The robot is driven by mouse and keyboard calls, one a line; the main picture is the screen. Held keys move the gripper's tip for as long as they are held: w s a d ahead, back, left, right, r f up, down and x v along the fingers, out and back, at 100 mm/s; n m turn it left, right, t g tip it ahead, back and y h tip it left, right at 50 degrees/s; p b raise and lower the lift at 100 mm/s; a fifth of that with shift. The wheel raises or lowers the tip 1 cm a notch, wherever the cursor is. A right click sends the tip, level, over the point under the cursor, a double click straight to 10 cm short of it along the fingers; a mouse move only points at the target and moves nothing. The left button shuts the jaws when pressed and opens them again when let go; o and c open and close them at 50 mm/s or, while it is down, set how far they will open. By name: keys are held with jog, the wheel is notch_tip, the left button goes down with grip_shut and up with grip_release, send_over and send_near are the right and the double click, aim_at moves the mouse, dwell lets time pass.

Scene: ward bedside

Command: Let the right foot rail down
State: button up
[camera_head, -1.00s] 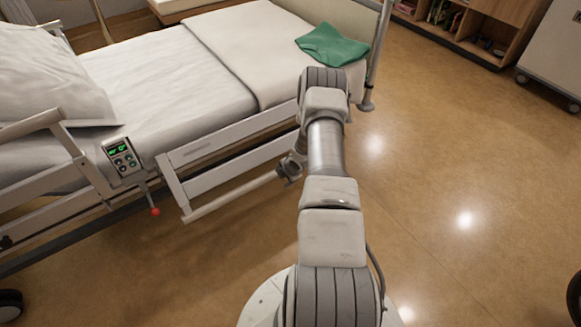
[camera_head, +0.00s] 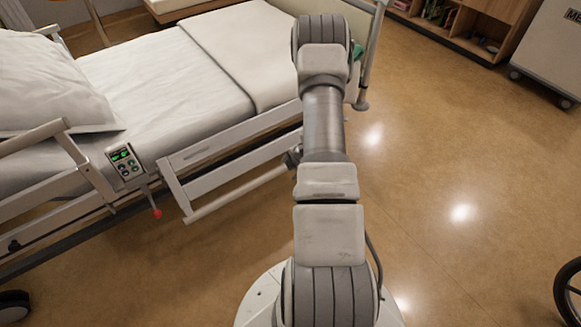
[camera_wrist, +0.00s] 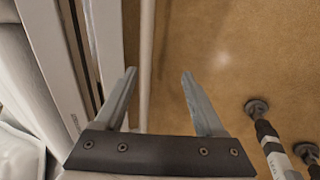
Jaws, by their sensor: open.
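The foot rail (camera_head: 235,182) is a pale frame on the near side of the bed. It hangs low, with its long bar below mattress level and out from the bed side. A lever with a red knob (camera_head: 157,213) is at its left end. In the wrist view my gripper (camera_wrist: 158,74) is open and empty. A pale bar (camera_wrist: 147,60), likely the rail's, shows between the fingers in the picture, apparently beyond them and not gripped. In the head view my arm hides most of the gripper and the rail's right end.
The bed (camera_head: 165,85) has a control panel (camera_head: 125,160) on its side and a raised head rail (camera_head: 35,135) at left. A white cabinet (camera_head: 550,50) stands back right, and a dark wheel (camera_head: 568,290) is at the right edge. The floor (camera_head: 450,160) between is clear.

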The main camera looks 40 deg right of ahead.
jog(key=shift+w+a+f+n, duration=0.1)
jog(key=shift+n, duration=0.2)
jog(key=c, duration=0.4)
jog(key=shift+w+a+f+n, duration=0.15)
jog(key=shift+a+f+n, duration=0.1)
jog(key=shift+n, duration=0.45)
jog(key=shift+c, duration=1.2)
jog(key=a+n, duration=0.1)
jog(key=n, duration=0.2)
jog(key=w+a+f+n+b, duration=0.1)
jog(key=n, duration=0.3)
jog(key=w+a+f+n+g+b, duration=0.1)
jog(key=n, duration=0.2)
jog(key=shift+a+f+n, duration=0.1)
jog(key=shift+a+n, duration=0.2)
grip_shut()
jog(key=w+f+n+b, duration=0.4)
jog(key=w+f, duration=0.3)
jog(key=f, duration=0.4)
jog(key=shift+w+a+f+n+g, duration=0.35)
jog(key=shift+w+a+n, duration=0.1)
jog(key=shift+n, duration=0.25)
jog(key=shift+w+f, duration=0.1)
jog(key=shift+f, duration=0.05)
